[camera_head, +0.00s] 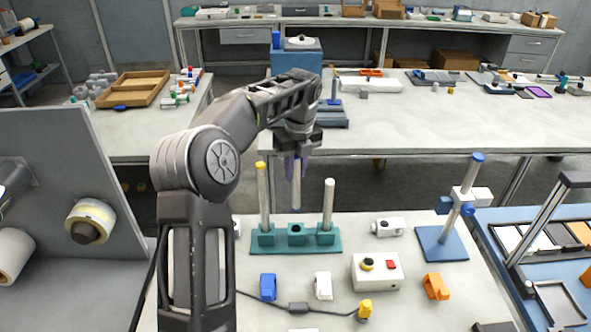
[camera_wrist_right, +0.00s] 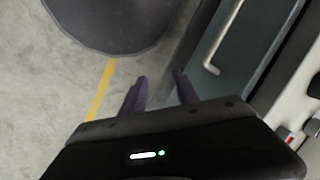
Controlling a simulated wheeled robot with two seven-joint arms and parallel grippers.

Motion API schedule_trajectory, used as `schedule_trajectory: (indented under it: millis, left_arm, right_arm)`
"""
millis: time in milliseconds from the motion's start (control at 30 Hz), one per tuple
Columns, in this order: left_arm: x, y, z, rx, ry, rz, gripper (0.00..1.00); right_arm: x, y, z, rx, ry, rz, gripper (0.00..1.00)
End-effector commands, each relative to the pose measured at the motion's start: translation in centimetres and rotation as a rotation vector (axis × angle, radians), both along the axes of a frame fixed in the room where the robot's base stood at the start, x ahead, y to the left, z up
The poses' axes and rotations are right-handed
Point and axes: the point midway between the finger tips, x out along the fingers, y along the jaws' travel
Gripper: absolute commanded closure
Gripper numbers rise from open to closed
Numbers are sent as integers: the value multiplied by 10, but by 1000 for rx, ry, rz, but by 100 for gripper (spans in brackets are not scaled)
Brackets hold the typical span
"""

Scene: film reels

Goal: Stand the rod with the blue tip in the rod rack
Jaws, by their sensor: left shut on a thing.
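The teal rod rack (camera_head: 268,250) stands on the near table below. A yellow-tipped rod (camera_head: 263,200) stands in its left socket, and a pale-tipped rod (camera_head: 328,205) in its right socket. The held rod is above the empty middle socket (camera_head: 296,229), apart from it. My right gripper (camera_wrist_right: 158,90) shows in the right wrist view, fingers apart and empty.
A blue-topped post (camera_head: 468,187) on a blue base stands right of the rack. A white button box (camera_head: 378,272), a blue clip (camera_head: 268,287) and an orange clip (camera_head: 435,286) lie in front. A grey panel (camera_head: 60,190) stands at the left.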

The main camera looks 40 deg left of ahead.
Motion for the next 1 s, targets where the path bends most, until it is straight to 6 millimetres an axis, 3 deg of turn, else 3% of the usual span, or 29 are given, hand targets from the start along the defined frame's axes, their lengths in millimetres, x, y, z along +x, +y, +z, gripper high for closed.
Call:
schedule_trajectory:
  millis: [367,567,1000]
  left_arm:
    - [-1,0,-26,-1,2,1,100]
    - [0,0,-57,-1,0,2,100]
    - [0,0,-94,0,0,1,100]
  right_arm:
    - [0,0,0,0,0,0,64]
    - [1,3,-27,5,-11,1,64]
    - [2,5,-41,11,-19,2,64]
